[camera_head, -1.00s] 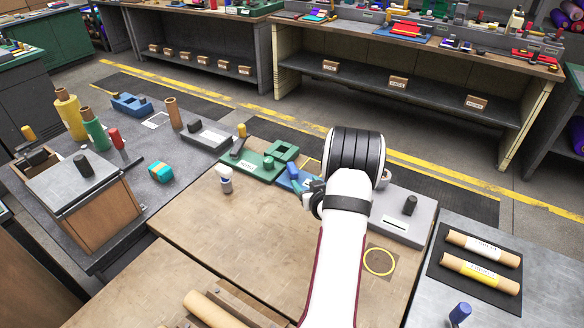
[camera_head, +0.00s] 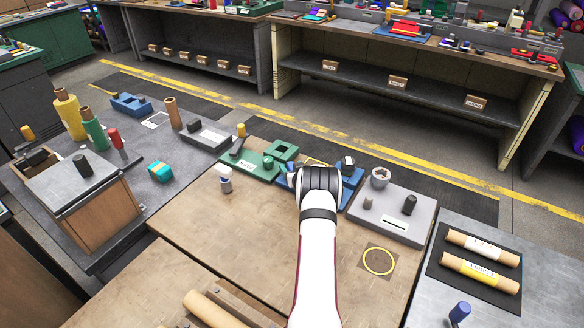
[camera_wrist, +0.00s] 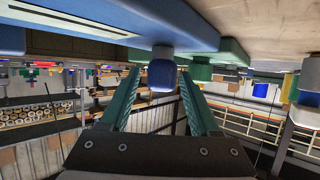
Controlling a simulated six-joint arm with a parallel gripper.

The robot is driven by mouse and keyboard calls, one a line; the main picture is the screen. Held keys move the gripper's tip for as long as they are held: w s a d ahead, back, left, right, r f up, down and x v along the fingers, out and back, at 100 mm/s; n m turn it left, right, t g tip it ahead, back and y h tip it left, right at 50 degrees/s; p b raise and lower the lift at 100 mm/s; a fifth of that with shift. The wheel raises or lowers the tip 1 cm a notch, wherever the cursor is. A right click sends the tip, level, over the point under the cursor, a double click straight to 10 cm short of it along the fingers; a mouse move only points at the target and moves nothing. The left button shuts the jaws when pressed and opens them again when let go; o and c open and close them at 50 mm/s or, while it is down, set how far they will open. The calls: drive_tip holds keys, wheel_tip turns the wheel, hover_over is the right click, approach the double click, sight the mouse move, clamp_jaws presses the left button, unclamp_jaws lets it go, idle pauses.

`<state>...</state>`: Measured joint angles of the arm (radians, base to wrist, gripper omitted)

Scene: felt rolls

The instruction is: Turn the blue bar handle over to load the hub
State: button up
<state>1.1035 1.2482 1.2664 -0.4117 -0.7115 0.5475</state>
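The blue station (camera_head: 283,183) sits at the back of the wooden bench and is mostly hidden behind my arm in the head view. In the wrist view its blue base (camera_wrist: 190,28) spans the top. A blue bar handle (camera_wrist: 162,76) with a grey collar projects from it. My gripper (camera_wrist: 160,80) is open, with one teal finger on each side of the handle's end and visible gaps. I cannot tell how deep the handle sits between the fingers. In the head view my wrist hides the fingers. The hub cannot be made out for certain.
A green station (camera_head: 262,168) stands close on the left. A grey plate (camera_head: 395,222) with a cup and pegs is on the right. A yellow ring (camera_head: 379,261) lies in front of it. The bench (camera_head: 235,235) left of my arm is largely clear.

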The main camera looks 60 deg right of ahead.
clamp_jaws()
idle(0.3)
drive_tip(key=m+g+h, duration=0.2)
drive_tip(key=m+g, duration=0.1)
drive_tip(key=m, duration=0.1)
drive_tip(key=shift+w+a+g+h, duration=0.1)
drive_tip(key=shift+g+h, duration=0.3)
drive_tip(key=shift+m+g+h, duration=0.8)
drive_tip(key=shift+m+g, duration=1.5)
drive_tip(key=shift+g, duration=0.2)
drive_tip(key=shift+r+g, duration=0.1)
drive_tip(key=shift+g, duration=0.2)
drive_tip(key=shift+o, duration=0.5)
unclamp_jaws()
